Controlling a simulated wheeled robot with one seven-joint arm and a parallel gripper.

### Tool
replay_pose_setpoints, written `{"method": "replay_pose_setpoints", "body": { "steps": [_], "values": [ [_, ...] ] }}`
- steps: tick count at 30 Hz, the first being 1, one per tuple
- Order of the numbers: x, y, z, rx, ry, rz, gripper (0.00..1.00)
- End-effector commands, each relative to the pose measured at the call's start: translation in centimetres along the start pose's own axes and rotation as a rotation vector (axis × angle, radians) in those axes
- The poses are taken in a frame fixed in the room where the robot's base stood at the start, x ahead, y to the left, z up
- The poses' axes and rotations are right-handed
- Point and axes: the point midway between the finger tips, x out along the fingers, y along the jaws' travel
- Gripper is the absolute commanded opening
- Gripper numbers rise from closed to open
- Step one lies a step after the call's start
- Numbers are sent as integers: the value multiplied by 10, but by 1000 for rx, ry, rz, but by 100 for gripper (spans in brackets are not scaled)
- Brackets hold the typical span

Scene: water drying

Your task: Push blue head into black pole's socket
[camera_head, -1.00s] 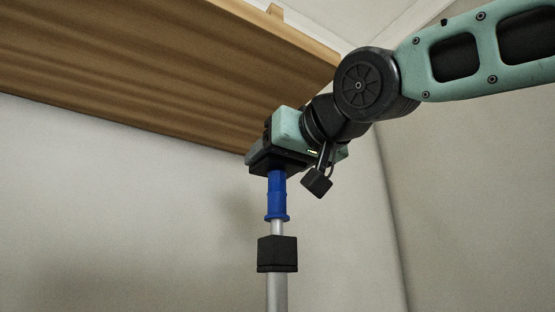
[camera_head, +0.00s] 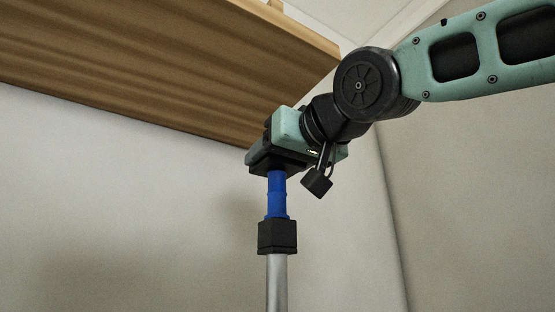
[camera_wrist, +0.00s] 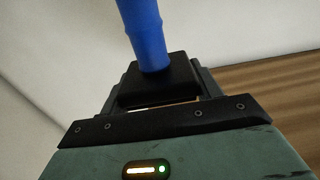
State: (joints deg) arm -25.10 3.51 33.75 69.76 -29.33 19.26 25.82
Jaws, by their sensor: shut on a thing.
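The blue head (camera_head: 276,192) is an upright blue cylinder held below my gripper (camera_head: 277,168). Its lower end meets the black block (camera_head: 277,236) on top of the upright grey pole (camera_head: 277,285). No gap shows between blue and black; how deep the head sits inside the socket is hidden. In the wrist view, the blue head (camera_wrist: 144,35) sticks out from the black jaws of my gripper (camera_wrist: 158,80), which are shut on it.
A wooden board (camera_head: 150,65) overhangs at the upper left, close beside my gripper. A pale wall (camera_head: 110,210) stands behind. The space to the left and right of the pole is clear.

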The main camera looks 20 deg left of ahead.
Motion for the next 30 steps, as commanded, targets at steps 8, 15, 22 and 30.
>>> {"method": "replay_pose_setpoints", "body": {
  "steps": [8, 15, 22, 30],
  "values": [
    [0, 0, 0, 0, 1, 0, 89],
    [-4, 0, 1, -1, 1, 1, 89],
    [-32, 0, 3, -2, 3, 3, 89],
    [-88, 0, 7, -1, 6, 2, 89]
  ]
}}
